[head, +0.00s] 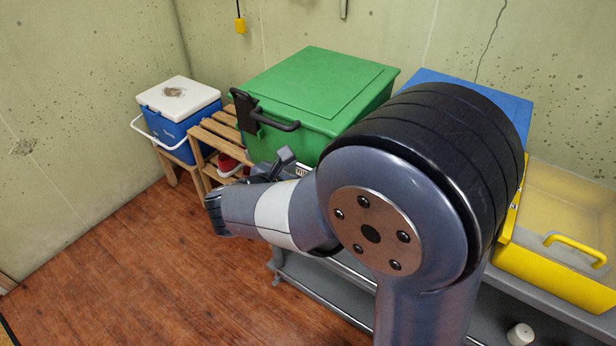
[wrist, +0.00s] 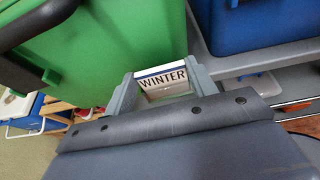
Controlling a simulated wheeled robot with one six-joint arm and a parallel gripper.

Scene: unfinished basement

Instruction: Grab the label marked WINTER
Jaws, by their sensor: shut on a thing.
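The label marked WINTER (wrist: 162,77) is a white card with black lettering, seen in the wrist view between my gripper's fingers. My gripper (wrist: 160,87) is shut on it, one finger at each side of the label. Behind it are the green bin (wrist: 120,40) and the grey shelf. In the head view the green bin (head: 315,85) stands at the centre. My arm covers most of the gripper there, and only a small bit of a label shows by the bin's lower front.
A blue bin (head: 470,88) and a yellow bin (head: 560,260) stand to the right on the grey shelf (head: 330,290). A blue and white cooler (head: 180,105) sits on a wooden rack (head: 215,135) at left. A white cup-like object (head: 520,334) is on the lower shelf. The floor at left is clear.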

